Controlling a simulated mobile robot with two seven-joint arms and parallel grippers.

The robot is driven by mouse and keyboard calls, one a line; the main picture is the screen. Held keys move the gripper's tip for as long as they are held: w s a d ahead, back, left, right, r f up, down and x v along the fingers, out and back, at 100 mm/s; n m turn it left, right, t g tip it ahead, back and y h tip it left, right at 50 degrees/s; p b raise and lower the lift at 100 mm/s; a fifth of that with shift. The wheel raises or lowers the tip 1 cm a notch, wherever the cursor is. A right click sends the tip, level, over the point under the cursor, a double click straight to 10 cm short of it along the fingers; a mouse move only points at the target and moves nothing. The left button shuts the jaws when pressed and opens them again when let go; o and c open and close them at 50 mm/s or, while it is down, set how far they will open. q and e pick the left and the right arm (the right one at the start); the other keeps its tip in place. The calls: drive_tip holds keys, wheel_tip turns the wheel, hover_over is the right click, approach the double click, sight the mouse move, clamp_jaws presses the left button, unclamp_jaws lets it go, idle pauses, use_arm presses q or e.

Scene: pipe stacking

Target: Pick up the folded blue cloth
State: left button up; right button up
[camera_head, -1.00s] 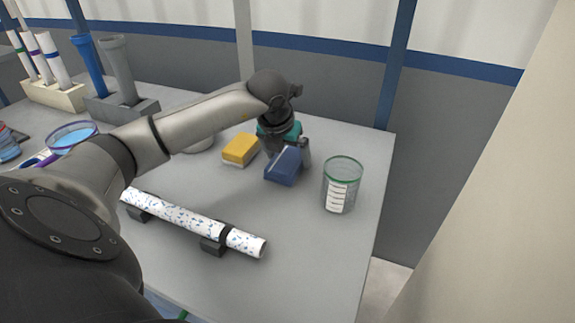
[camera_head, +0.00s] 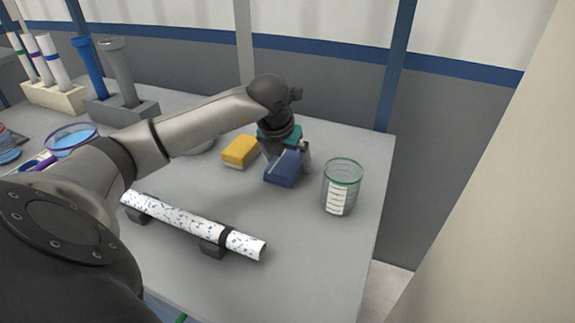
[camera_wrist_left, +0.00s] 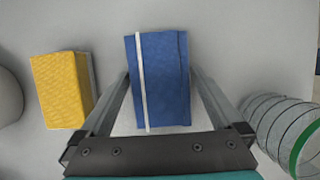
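The folded blue cloth (camera_head: 284,171) is a dark blue block with a pale band, at the middle right of the table. It also shows upright in the centre of the left wrist view (camera_wrist_left: 165,80). My left gripper (camera_head: 290,163) reaches down over it from behind. In the left wrist view its two fingers (camera_wrist_left: 161,76) lie along both sides of the cloth, with their tips against its edges. The gripper looks shut on the cloth. The cloth is at or very near the table surface; a gap under it cannot be made out. My right gripper is out of view.
A yellow sponge-like block (camera_head: 240,151) lies just left of the cloth, and a green-rimmed glass beaker (camera_head: 341,188) stands to the right. A speckled pipe (camera_head: 190,219) rests on dark supports in front. Tube racks (camera_head: 120,108) stand at the back left.

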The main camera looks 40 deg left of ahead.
use_arm(q)
drive_tip(key=c, duration=1.1)
drive_tip(key=shift+r, duration=0.1)
drive_tip(key=shift+r+p, duration=0.3)
drive_tip(key=shift+r, duration=0.4)
wheel_tip(320, 180, up, 13)
drive_tip(key=p, duration=0.4)
wheel_tip(320, 180, up, 6)
drive_tip(key=p, duration=0.2)
hover_over(288, 161)
drive_tip(key=shift+a, duration=0.1)
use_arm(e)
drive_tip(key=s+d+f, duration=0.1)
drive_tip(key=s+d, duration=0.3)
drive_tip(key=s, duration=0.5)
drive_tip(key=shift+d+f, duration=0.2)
